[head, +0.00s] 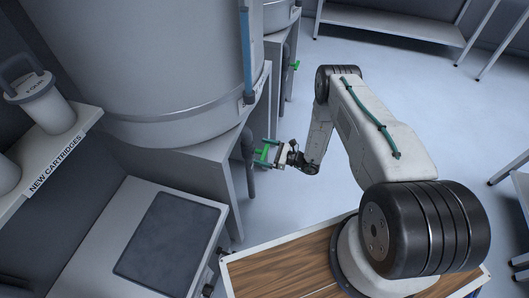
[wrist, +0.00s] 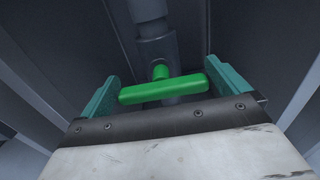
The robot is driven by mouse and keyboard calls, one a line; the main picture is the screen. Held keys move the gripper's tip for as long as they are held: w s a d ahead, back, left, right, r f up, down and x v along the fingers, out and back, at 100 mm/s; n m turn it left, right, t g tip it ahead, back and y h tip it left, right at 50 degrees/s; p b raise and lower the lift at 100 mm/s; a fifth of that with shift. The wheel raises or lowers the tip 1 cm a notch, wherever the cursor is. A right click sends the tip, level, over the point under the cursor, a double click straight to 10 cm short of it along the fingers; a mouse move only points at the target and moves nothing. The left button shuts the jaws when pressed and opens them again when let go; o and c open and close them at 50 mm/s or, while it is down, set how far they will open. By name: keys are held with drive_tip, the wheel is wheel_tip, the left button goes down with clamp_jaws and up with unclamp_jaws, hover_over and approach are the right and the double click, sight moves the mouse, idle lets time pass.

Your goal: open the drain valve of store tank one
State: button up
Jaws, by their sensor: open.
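A large grey tank (head: 170,60) stands on a grey stand at the left of the head view. A grey drain pipe (head: 249,165) comes down at its near right. A green valve handle (head: 262,153) sits on this pipe, and in the wrist view the handle (wrist: 164,89) lies crosswise before the pipe (wrist: 153,40). My gripper (head: 266,153) is open, its teal fingers on either side of the handle. In the wrist view my gripper (wrist: 162,88) has a finger near each end of the bar; I cannot tell if either touches. No tank number shows.
A second tank (head: 280,12) with another green valve handle (head: 296,65) stands farther back. A shelf labelled NEW CARTRIDGES (head: 66,160) and a grey cabinet (head: 140,225) are at the left. The floor (head: 330,100) right of the tanks is clear.

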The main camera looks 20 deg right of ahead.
drive_tip(key=c, duration=0.7)
drive_tip(key=shift+n, duration=0.4)
drive_tip(key=n, duration=0.4)
drive_tip(key=shift+s+a, duration=0.1)
drive_tip(key=shift+s, duration=0.05)
drive_tip(key=n, duration=0.4)
drive_tip(key=shift+s+f, duration=0.1)
drive_tip(key=n, duration=0.4)
drive_tip(key=shift+a+f+n, duration=0.1)
drive_tip(key=shift+f+n, duration=0.05)
drive_tip(key=shift+n, duration=0.25)
drive_tip(key=n, duration=0.4)
drive_tip(key=shift+s+f, duration=0.1)
drive_tip(key=shift+f, duration=0.05)
drive_tip(key=shift+n, duration=0.3)
